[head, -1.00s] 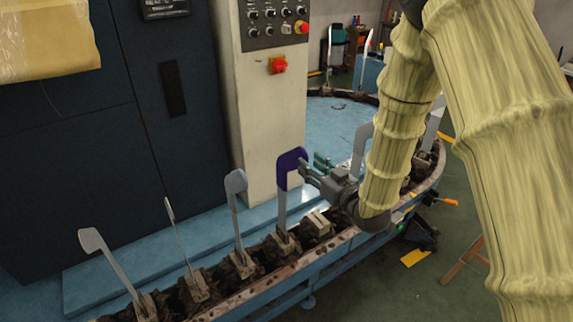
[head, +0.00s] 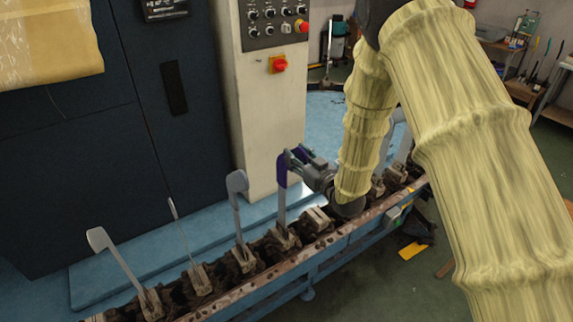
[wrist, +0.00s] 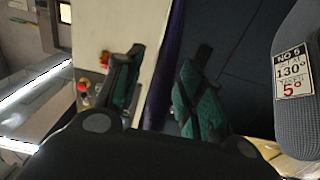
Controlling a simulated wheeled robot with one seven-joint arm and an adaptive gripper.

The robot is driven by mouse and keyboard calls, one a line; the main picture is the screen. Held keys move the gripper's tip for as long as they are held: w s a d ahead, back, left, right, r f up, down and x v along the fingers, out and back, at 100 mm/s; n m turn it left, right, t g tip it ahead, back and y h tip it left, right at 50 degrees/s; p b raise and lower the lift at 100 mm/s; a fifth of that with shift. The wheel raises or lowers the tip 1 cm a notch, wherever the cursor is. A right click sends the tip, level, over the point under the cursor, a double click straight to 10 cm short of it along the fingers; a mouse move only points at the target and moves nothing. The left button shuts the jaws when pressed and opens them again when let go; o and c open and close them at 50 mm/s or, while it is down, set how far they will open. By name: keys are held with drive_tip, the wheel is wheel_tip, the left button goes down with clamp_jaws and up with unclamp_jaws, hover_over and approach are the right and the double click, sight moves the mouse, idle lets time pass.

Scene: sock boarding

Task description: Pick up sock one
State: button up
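A purple sock (head: 281,171) covers the upper part of an upright foot-shaped board on the conveyor. It shows in the wrist view as a thin, nearly edge-on purple strip (wrist: 167,60) between my fingers. My gripper (head: 293,157) is at the sock's upper right side in the head view and hides part of it. In the wrist view the green-padded fingers of my gripper (wrist: 160,95) are apart, with a gap on both sides of the strip. I cannot tell how deep the sock lies between them.
Several bare grey boards, such as one (head: 237,185) to the left, stand along the conveyor rail (head: 265,284). A grey board with a printed label (wrist: 297,90) is close on the right in the wrist view. A control cabinet (head: 262,120) stands behind.

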clamp_jaws()
drive_tip(key=shift+r, duration=0.1)
